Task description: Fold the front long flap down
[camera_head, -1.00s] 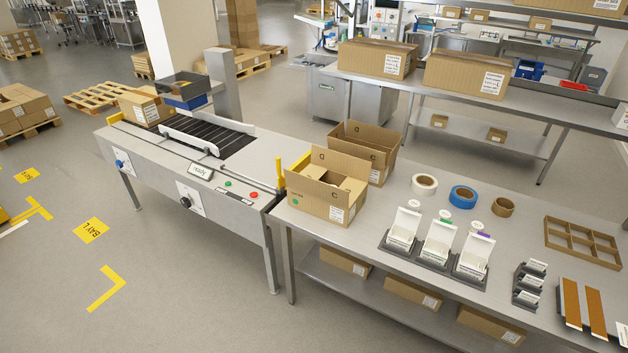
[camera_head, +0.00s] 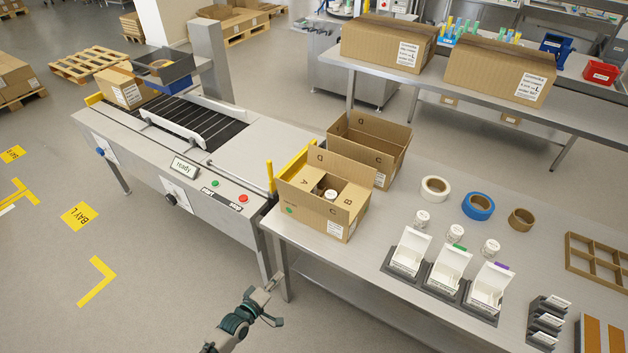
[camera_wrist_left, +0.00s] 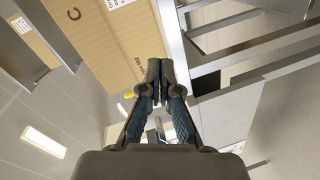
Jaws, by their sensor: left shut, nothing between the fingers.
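The open carton (camera_head: 312,212) stands at the left end of the packing table, with a green dot and a white label outside. Its back flap (camera_head: 342,165) stands up. The near side rises as a tall cardboard panel, but I cannot tell where wall ends and front flap begins. A white-lidded jar (camera_head: 330,194) shows inside. My left gripper (camera_head: 274,290) is shut and empty, below and in front of the carton, apart from it. In the left wrist view its fingertips (camera_wrist_left: 160,68) are together, with a cardboard panel (camera_wrist_left: 110,40) marked C beyond. My right gripper is not in view.
A second open carton (camera_head: 368,145) stands right behind. The conveyor (camera_head: 190,125) and a yellow post (camera_head: 270,176) are to the left. Tape rolls (camera_head: 478,205) and small white boxes (camera_head: 410,250) lie to the right. The table's front edge is near my left gripper.

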